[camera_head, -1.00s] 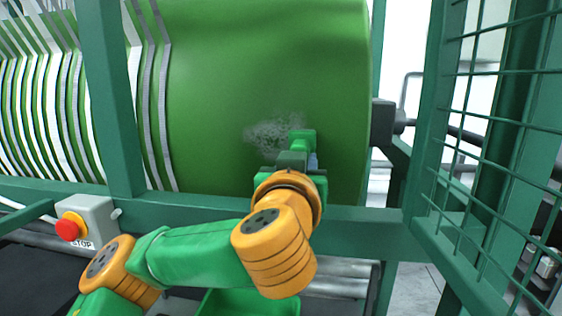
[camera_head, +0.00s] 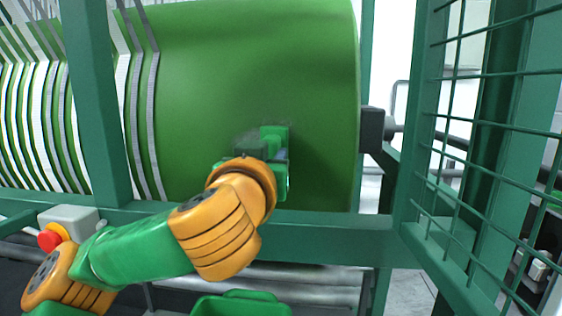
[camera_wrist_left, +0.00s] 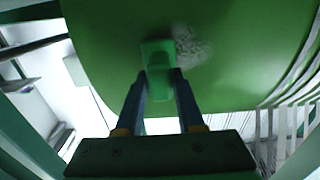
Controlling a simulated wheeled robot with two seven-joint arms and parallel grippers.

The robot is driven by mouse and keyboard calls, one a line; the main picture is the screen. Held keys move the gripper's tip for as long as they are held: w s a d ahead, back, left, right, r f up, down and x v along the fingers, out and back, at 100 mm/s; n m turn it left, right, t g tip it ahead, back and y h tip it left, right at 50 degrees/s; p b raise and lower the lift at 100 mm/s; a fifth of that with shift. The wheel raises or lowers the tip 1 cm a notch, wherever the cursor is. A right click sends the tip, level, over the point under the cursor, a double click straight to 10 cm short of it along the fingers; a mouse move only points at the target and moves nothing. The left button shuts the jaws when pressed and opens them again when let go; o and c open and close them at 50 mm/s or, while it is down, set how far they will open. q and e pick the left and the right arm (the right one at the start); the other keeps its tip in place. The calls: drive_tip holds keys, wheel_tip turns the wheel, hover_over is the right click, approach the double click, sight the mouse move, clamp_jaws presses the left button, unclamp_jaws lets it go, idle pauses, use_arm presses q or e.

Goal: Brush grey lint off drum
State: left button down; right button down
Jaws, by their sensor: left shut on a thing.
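The big green drum (camera_head: 220,70) fills the upper middle of the head view. My left gripper (camera_head: 281,158) is shut on a green brush (camera_head: 273,134), which is held up against or very near the drum's face near its right end; exact contact cannot be told. The wrist view shows the brush (camera_wrist_left: 157,52) between the two fingers. A patch of grey lint (camera_wrist_left: 192,46) lies on the drum right beside the brush there. In the head view the gripper and wrist hide most of the lint. My right gripper is out of view.
White and grey webbing (camera_head: 145,100) wraps the drum's left part. A green frame bar (camera_head: 320,232) crosses below the drum. A red stop button (camera_head: 49,239) is at lower left, a green bin (camera_head: 240,306) at the bottom. A mesh guard (camera_head: 480,150) stands at right.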

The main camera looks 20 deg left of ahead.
use_arm(q)
drive_tip(key=a, duration=0.2)
drive_tip(key=s+a+b, duration=0.1)
drive_tip(key=a, duration=0.1)
drive_tip(key=shift+a, duration=0.35)
drive_tip(key=shift+s+a, duration=0.25)
drive_tip(key=shift+a, duration=0.75)
drive_tip(key=shift+s+a, duration=0.25)
drive_tip(key=shift+a, duration=0.8)
drive_tip(key=shift+w+d+r+p, duration=1.05)
drive_tip(key=shift+w+d+p, duration=0.55)
drive_tip(key=shift+d, duration=4.9)
drive_tip(key=b+v, duration=0.5)
drive_tip(key=v, duration=0.4)
drive_tip(key=shift+a, duration=0.15)
